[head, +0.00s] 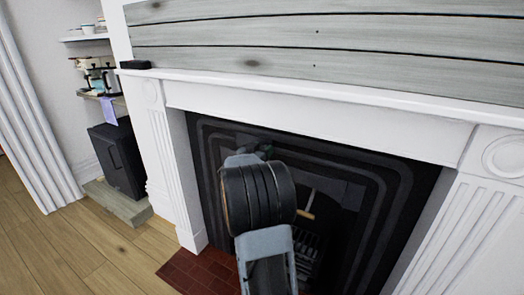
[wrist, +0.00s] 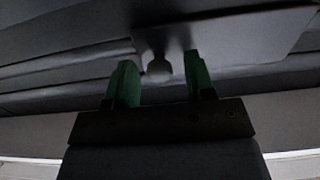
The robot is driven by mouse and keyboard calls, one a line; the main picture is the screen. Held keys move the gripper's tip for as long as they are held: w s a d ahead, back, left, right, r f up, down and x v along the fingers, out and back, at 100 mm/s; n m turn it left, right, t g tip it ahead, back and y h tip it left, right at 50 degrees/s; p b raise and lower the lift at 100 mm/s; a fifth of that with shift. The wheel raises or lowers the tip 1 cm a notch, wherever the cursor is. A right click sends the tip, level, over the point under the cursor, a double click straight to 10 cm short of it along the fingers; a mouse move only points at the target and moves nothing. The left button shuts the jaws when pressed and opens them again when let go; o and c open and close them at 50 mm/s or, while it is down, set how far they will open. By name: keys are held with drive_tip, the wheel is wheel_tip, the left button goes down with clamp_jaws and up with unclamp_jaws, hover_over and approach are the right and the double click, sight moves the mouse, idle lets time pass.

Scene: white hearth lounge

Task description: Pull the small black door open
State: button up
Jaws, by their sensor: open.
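A small dark panel, which looks like the small black door (wrist: 245,38), spans the upper part of the wrist view, with a rounded knob (wrist: 158,67) at its near edge. My gripper (wrist: 160,60) is open, with one green finger on each side of the knob. Gaps show between the knob and both fingers; I cannot tell the exact depth. In the head view my arm reaches into the black fireplace (head: 398,190) and hides most of the door and the knob. I cannot tell whether the door stands ajar.
A white mantel surround (head: 330,115) frames the fireplace on both sides and above. A grate (head: 308,250) and a light wooden handle (head: 306,214) sit right of my arm. Red hearth tiles (head: 195,272) lie below. A black cabinet (head: 118,158) stands at left, beside open wooden floor.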

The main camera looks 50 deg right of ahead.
drive_tip(key=shift+c, duration=0.4)
clamp_jaws()
drive_tip(key=shift+r, duration=0.1)
